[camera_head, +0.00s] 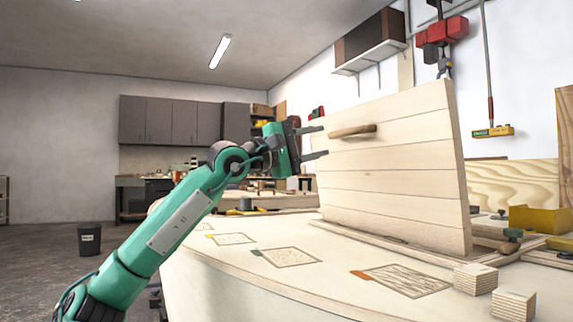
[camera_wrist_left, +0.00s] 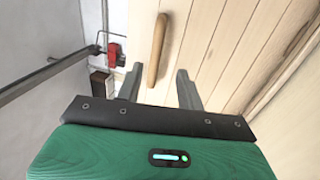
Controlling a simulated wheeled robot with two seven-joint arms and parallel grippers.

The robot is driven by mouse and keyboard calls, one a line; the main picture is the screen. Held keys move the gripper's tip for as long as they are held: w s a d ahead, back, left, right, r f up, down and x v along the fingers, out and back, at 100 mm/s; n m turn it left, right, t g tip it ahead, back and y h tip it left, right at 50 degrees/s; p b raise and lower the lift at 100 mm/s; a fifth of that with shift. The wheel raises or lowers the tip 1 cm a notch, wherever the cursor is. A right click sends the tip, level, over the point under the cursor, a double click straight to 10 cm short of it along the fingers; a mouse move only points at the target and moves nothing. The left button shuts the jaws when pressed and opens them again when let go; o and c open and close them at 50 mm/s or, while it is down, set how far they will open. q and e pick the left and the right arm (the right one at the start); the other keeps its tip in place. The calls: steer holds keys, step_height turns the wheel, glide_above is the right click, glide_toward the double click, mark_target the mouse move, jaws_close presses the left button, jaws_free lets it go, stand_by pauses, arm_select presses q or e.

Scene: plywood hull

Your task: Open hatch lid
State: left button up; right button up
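The hatch lid (camera_head: 395,180) is a panel of pale planks, standing raised and slightly tilted on the plywood hull (camera_head: 300,240). A rounded wooden handle (camera_head: 352,131) is fixed on its face near the upper left. My left gripper (camera_head: 322,142) is open in front of the lid's left edge, close to the handle. In the left wrist view the handle (camera_wrist_left: 158,50) lies ahead of the gap between the two fingers, with the lid's planks (camera_wrist_left: 215,45) behind. The fingers do not appear to touch the handle. My right gripper is in neither view.
Wooden blocks (camera_head: 475,278) and a yellow bin (camera_head: 541,219) stand at the right of the hull top. Flat marked patches (camera_head: 405,281) lie along its front. A red tool (camera_head: 441,31) hangs on the wall behind. A dark bin (camera_head: 89,239) stands on the open floor at left.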

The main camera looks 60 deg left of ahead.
arm_select(q)
steer(key=b+v, duration=0.2)
steer(key=v, duration=0.5)
stand_by(0.6)
